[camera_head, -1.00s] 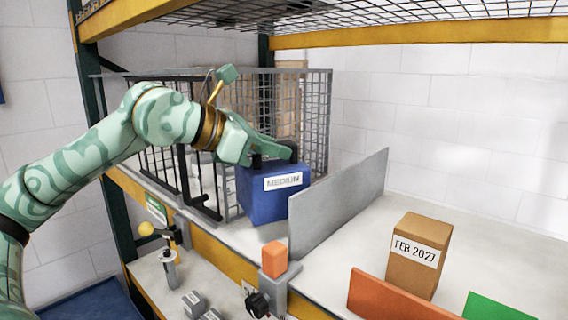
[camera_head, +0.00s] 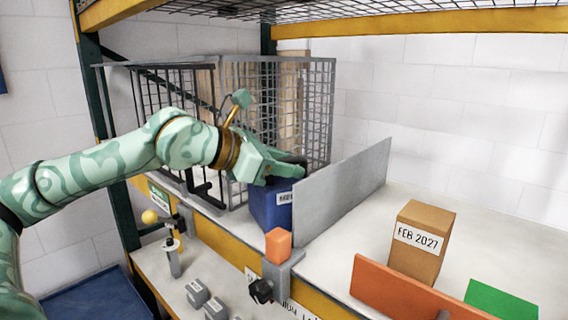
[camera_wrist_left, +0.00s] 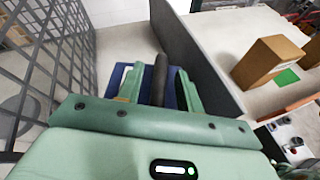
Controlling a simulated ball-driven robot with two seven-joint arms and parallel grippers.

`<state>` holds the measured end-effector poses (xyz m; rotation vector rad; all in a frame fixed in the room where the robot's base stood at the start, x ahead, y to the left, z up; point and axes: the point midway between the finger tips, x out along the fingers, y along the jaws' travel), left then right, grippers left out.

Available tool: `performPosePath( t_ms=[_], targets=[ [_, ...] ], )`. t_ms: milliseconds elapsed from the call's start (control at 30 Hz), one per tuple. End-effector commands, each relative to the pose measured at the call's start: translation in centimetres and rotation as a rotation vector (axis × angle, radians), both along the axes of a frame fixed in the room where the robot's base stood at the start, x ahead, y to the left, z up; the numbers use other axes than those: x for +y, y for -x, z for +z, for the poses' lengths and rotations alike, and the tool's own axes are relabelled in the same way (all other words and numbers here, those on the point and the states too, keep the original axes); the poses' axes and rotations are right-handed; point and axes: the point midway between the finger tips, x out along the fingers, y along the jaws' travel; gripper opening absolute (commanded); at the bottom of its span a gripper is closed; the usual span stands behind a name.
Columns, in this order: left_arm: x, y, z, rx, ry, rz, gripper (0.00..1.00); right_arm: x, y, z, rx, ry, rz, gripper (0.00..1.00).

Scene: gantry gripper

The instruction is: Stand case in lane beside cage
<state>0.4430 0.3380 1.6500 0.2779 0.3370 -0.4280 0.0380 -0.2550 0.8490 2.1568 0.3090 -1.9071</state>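The blue case (camera_head: 268,208) with a white label stands upright in the lane between the wire cage (camera_head: 318,110) and the grey divider (camera_head: 345,190). The divider hides its right part and much of the label. My left gripper (camera_head: 287,167) is at the top of the case, shut on its dark handle. In the left wrist view the handle (camera_wrist_left: 160,78) runs between the two fingers (camera_wrist_left: 161,82), above the blue top. I cannot tell whether the case's underside touches the shelf. My right gripper is not in view.
A brown box (camera_head: 418,245) marked FEB 2027 stands right of the divider, behind an orange panel (camera_head: 405,294) and near a green one (camera_head: 500,299). An orange block (camera_head: 278,246) sits on a grey bracket at the shelf edge. The upper shelf (camera_head: 430,20) hangs overhead.

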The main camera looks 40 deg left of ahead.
Motion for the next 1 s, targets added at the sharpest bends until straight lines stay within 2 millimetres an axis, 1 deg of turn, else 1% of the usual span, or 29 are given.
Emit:
performPosePath(
  t_ms=[167,267,367,533,700,833,1000],
  targets=[
    [0.0,0.0,0.0,0.0,0.0,0.0,0.36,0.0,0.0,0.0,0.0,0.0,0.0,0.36],
    [0.0,0.0,0.3,0.001,0.0,0.0,0.36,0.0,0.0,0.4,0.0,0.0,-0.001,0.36],
    [0.4,0.6,0.1,0.0,-0.004,0.002,0.36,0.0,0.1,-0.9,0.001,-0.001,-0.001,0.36],
    [1.3,2.7,0.7,-0.003,-0.008,0.005,0.36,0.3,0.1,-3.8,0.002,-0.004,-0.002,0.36],
    [2.6,5.9,2.3,-0.007,-0.003,0.009,0.36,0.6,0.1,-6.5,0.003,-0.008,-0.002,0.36],
    [3.5,8.2,3.5,-0.007,-0.001,0.005,0.36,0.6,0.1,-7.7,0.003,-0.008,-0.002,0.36],
    [4.2,9.9,4.4,-0.003,-0.001,0.003,0.36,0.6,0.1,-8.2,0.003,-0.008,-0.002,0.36]
  ],
)
